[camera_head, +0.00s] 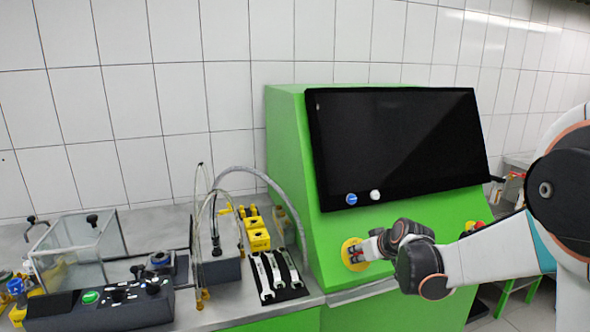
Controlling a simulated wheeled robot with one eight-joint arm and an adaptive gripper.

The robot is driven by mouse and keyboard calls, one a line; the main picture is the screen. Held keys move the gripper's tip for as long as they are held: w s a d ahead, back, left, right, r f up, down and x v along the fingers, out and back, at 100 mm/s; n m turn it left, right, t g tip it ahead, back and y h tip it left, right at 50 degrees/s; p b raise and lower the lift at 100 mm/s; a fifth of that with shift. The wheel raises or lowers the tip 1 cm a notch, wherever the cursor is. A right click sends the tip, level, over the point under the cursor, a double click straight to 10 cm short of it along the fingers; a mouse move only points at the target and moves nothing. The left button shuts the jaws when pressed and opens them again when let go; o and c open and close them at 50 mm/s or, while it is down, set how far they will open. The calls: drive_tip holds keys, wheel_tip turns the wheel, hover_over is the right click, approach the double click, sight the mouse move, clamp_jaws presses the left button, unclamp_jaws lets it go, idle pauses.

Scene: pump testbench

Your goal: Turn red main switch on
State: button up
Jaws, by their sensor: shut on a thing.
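The main switch has a yellow round plate (347,262) on the sloped green front panel, below the left part of the black screen. My gripper (359,253) is at this plate, with my arm reaching in from the right. The gripper is shut on the switch knob. The knob's red part is mostly hidden by the fingers, so its turn position cannot be told.
The black screen (400,145) sits above on the green cabinet (290,130). A blue button (351,199) and a white button (375,195) are just above my gripper. A red and yellow knob (473,226) is at right. Left stands a bench with a clear box (80,255), a black control panel (105,300), hoses and yellow parts (257,238).

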drive_tip(key=m, duration=0.3)
idle(0.4)
drive_tip(key=o, duration=1.2)
drive_tip(key=shift+o, duration=0.2)
drive_tip(key=shift+p+v, duration=1.45)
drive_tip(key=shift+v, duration=1.55)
